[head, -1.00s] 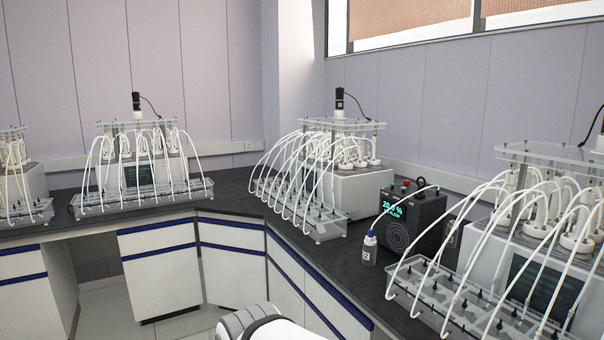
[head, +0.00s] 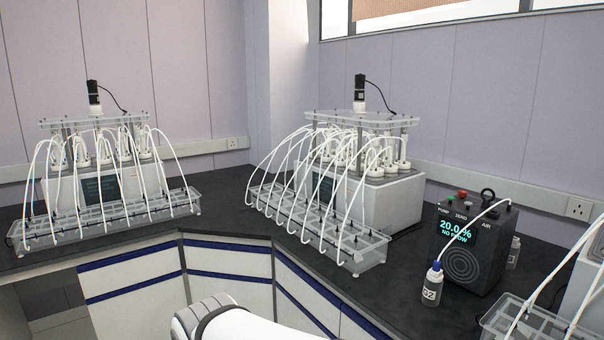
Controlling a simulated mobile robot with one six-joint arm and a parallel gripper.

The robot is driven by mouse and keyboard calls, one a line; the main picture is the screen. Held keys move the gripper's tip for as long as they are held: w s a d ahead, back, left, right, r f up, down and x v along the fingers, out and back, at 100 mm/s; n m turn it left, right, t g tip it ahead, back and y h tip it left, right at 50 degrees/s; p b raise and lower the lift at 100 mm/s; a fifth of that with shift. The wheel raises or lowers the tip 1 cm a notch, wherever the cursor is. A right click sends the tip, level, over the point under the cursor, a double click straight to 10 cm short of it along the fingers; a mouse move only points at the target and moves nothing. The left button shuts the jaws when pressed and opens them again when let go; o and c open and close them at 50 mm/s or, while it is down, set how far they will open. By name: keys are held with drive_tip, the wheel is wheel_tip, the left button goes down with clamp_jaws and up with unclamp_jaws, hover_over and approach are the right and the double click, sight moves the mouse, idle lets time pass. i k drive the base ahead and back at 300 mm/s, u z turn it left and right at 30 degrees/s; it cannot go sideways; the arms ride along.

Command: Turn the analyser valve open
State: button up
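The analyser (head: 466,247) is a black box on the dark bench at the right in the head view. Its display (head: 459,232) reads "20.0 %" and "NO FLOW" in cyan. Labels "PUMP", "ZERO" and "AIR" show above it. A red knob and a green button sit on its top, with a black rounded part (head: 487,194) behind them. I cannot tell which part is the valve or how it is set. A white tube runs from the analyser to a small blue-capped bottle (head: 433,285) in front. My gripper is not in view; only a white link of my arm shows at the bottom.
Reactor units with clear tube racks (head: 340,235) stand left of the analyser and in the corner. Another rack (head: 530,325) is close at the lower right. A second small bottle (head: 514,252) stands beside the analyser. Bare bench (head: 385,285) lies left of the bottle.

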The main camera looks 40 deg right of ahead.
sight(462, 194)
drive_tip(key=u, duration=0.05)
drive_tip(key=i, duration=1.45)
drive_tip(key=z, duration=3.2)
drive_tip(key=i, duration=1)
